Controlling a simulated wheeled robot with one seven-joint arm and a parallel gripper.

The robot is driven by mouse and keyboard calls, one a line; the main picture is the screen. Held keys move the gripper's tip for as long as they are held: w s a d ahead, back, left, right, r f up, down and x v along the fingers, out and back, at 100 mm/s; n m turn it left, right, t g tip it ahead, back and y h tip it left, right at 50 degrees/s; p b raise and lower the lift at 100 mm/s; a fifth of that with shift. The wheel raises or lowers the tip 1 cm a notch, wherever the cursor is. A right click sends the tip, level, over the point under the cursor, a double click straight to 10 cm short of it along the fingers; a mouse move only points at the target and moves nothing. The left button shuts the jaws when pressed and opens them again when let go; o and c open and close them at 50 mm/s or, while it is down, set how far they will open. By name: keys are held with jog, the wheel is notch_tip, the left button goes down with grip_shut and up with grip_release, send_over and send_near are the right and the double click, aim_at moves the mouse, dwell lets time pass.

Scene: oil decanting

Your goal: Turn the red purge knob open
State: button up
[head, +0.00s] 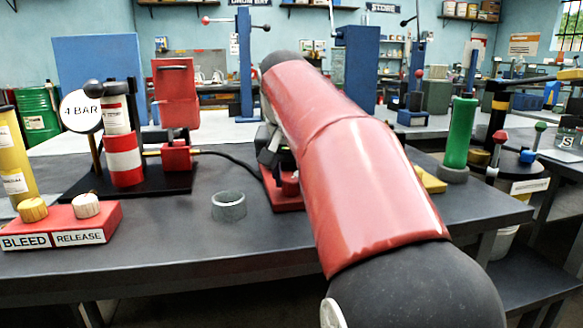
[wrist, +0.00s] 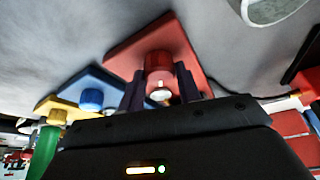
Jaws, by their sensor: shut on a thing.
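The red purge knob (wrist: 158,62) stands on a square red plate (wrist: 187,48) in the wrist view. My gripper (wrist: 160,80) has one dark finger on each side of the knob and is shut on it. A small pale metal part shows just below the knob, between the fingers. In the head view, my gripper (head: 268,150) is mostly hidden behind my red arm. The red plate (head: 280,200) shows beside the arm on the dark bench, with part of the red knob (head: 290,184). I cannot tell the knob's turn angle.
A blue knob (wrist: 92,99) and a yellow knob (wrist: 56,116) stand on their own plates beside the red one. A grey ring (head: 229,207) sits on the bench. A red BLEED/RELEASE box (head: 60,228) is at left. A green cylinder (head: 460,132) stands at right.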

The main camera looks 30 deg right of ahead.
jog(key=m+g+p, duration=0.1)
jog(key=m, duration=0.1)
jog(key=shift+w+a+r+m+h, duration=0.1)
jog(key=shift+m+h, duration=0.3)
jog(key=m+g, duration=0.1)
jog(key=m, duration=0.2)
jog(key=shift+w+m+h, duration=0.1)
jog(key=shift+m+h, duration=0.2)
jog(key=shift+h, duration=0.1)
jog(key=m+g, duration=0.2)
jog(key=m, duration=0.3)
jog(key=shift+w, duration=0.1)
jog(key=shift+m, duration=0.4)
jog(key=o, duration=1)
